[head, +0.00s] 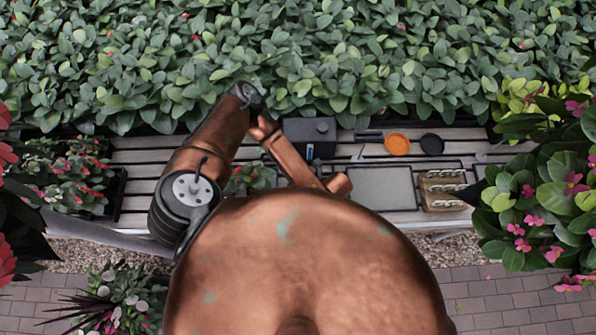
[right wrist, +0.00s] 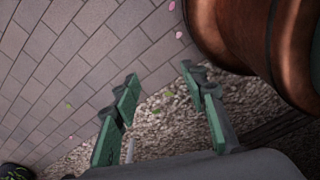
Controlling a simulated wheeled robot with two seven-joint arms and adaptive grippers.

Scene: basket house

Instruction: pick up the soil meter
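I cannot single out the soil meter with certainty. A black box with a small blue patch (head: 311,133) stands on the slatted bench (head: 150,157) in the head view. A thin pale pointed tool (head: 359,153) lies to its right. My left arm reaches over the bench left of the box, but its gripper is not clearly visible, hidden by the arm and my body. My right gripper (right wrist: 160,77) shows in the right wrist view, its green fingers apart and empty, above gravel and paving. It is not seen in the head view.
An orange disc (head: 397,144) and a black disc (head: 432,144) lie on the bench. A grey tray (head: 382,188) and a chest-like box with chain-like bands (head: 440,190) are nearer the front. Dense hedge (head: 300,60) stands behind; flowering plants (head: 535,210) flank the bench.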

